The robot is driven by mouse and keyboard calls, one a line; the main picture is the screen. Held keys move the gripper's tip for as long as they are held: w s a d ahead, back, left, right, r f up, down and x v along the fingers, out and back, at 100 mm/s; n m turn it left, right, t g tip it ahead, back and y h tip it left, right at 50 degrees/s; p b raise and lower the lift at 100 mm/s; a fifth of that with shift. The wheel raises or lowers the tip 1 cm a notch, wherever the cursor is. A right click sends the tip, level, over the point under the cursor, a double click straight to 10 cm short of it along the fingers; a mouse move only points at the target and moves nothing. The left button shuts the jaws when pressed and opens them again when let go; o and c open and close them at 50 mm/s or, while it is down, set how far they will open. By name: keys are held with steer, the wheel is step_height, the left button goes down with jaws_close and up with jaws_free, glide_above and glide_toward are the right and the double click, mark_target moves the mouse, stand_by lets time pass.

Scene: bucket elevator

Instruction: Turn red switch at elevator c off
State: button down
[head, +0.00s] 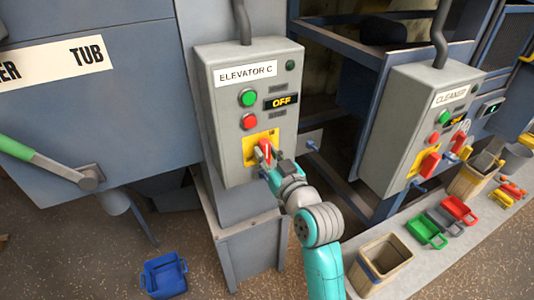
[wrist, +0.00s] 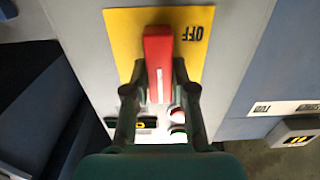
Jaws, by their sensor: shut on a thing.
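The red switch (head: 264,149) is on a yellow plate (head: 250,148) low on the front of the grey box labelled "ELEVATOR C" (head: 246,73). The small display (head: 281,102) above it reads "OFF". My gripper (head: 267,162) is at the switch, and its fingers partly hide the handle in the head view. In the wrist view, the red handle (wrist: 158,52) sits between the two fingertips of my gripper (wrist: 159,75), which is shut on it. The word "OFF" on the yellow plate (wrist: 122,38) appears upside down to the right of the handle.
A green button (head: 248,97) and a red button (head: 249,121) sit above the switch. A green-handled lever (head: 40,160) is at the left. A blue basket (head: 164,276) is on the floor.

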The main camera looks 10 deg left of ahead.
steer(key=shift+n, duration=0.3)
steer(key=n, duration=0.4)
steer(key=shift+s+a, duration=0.1)
steer(key=n, duration=1.3)
steer(key=shift+s+a+f, duration=0.15)
steer(key=shift+a+f, duration=0.05)
steer(key=shift+f, duration=0.2)
steer(key=c, duration=1)
jaws_free()
steer(key=shift+o, duration=0.2)
